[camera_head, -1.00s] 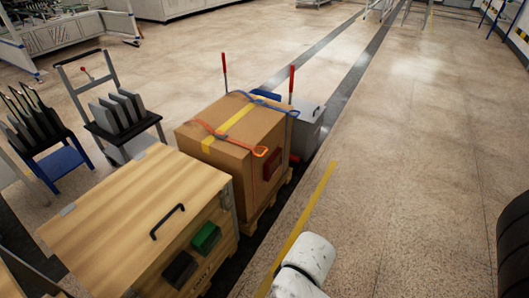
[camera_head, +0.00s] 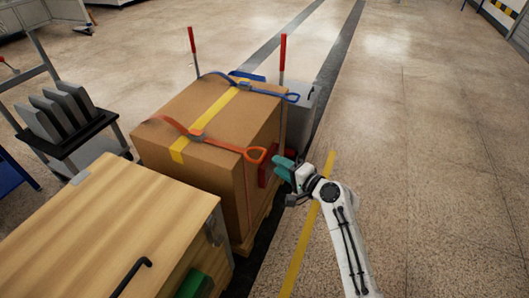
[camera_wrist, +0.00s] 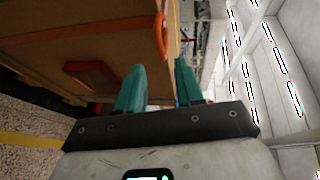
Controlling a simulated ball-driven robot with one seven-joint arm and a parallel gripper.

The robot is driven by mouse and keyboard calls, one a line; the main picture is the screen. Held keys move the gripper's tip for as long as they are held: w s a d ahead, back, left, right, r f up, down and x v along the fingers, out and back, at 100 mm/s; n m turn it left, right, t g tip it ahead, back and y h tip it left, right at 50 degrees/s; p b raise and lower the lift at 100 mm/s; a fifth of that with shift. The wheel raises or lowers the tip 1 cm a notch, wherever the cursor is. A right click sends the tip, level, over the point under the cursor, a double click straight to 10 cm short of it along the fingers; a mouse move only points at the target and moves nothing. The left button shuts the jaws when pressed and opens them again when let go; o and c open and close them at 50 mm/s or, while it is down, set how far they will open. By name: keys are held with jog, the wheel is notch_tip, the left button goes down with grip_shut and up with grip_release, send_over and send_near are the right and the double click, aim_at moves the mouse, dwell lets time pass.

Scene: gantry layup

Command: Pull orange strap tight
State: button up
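The orange strap (camera_head: 182,129) runs across the top of a large cardboard box (camera_head: 245,130) and ends in an orange loop handle (camera_head: 256,155) at the box's right edge. In the wrist view the orange handle (camera_wrist: 160,32) shows at the top, beyond my fingers. My gripper (camera_head: 284,166) has teal fingers and is just right of the handle, apart from it. In the wrist view my gripper (camera_wrist: 160,85) has its fingers spread with nothing between them.
A blue strap (camera_head: 250,88) with a blue handle (camera_head: 291,97) crosses the box's far part. A yellow tape band (camera_head: 205,125) lies on top. A red block (camera_head: 268,170) is on the box's side. A wooden crate (camera_head: 110,220) stands in front. Open floor lies right.

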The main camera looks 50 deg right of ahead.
jog(key=w+f+b, duration=0.1)
jog(key=w, duration=0.9)
jog(key=shift+d+f, duration=0.15)
jog(key=shift+f, duration=0.25)
grip_shut()
jog(key=shift+f, duration=0.1)
jog(key=shift+s, duration=0.15)
